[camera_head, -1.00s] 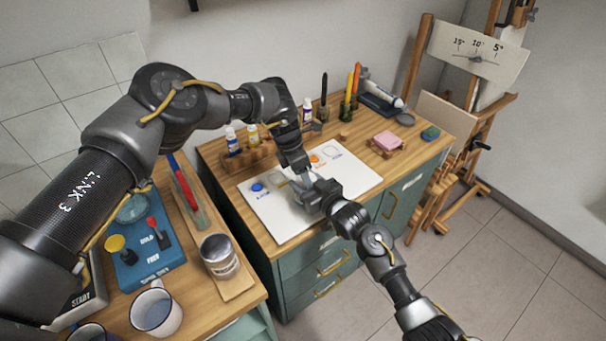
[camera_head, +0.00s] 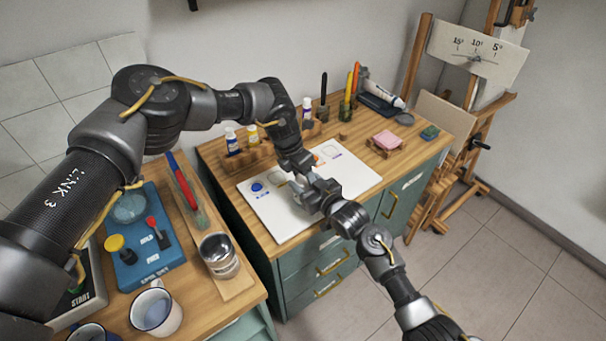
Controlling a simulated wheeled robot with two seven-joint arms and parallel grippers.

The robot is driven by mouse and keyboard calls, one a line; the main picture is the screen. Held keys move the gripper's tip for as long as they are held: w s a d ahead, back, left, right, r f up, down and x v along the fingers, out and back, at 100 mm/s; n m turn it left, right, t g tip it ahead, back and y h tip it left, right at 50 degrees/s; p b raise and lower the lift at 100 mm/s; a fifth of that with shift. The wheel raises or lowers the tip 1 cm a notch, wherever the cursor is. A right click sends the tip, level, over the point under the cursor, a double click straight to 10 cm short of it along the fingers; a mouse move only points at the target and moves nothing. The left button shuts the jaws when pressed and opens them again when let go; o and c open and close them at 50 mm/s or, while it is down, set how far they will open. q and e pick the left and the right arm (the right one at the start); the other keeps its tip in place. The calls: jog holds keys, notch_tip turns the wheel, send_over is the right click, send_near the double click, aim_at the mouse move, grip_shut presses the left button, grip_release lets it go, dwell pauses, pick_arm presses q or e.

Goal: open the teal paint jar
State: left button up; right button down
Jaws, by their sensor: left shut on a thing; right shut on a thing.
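My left gripper (camera_head: 305,174) reaches down from above over the white sheet (camera_head: 265,212) on the wooden desk. My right gripper (camera_head: 312,192) comes in from the lower right and meets it there. Both are shut, with their fingers close together. The teal paint jar does not show clearly; what is between the fingers is hidden by the grippers, and I cannot tell whether its lid is on.
A rack with small paint bottles (camera_head: 232,142) stands behind the sheet. A pink sponge (camera_head: 387,139) lies on a wooden holder at the right. The left table holds a metal can (camera_head: 219,256), a blue box (camera_head: 146,243) and a white mug (camera_head: 156,310). An easel (camera_head: 420,60) stands far right.

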pick_arm(q)
jog(key=shift+s+d+f, duration=0.1)
jog(key=shift+s+f, duration=0.1)
jog(key=shift+s, duration=0.15)
pick_arm(e)
jog(key=shift+w+d+r, duration=0.15)
jog(key=shift+w+d, duration=0.1)
jog(key=shift+d, duration=0.1)
pick_arm(q)
jog(key=o, duration=1.1)
pick_arm(e)
jog(key=shift+a, duration=0.1)
pick_arm(q)
jog(key=shift+w, duration=0.1)
pick_arm(e)
jog(key=shift+s+a, duration=0.1)
pick_arm(q)
jog(key=shift+r, duration=0.1)
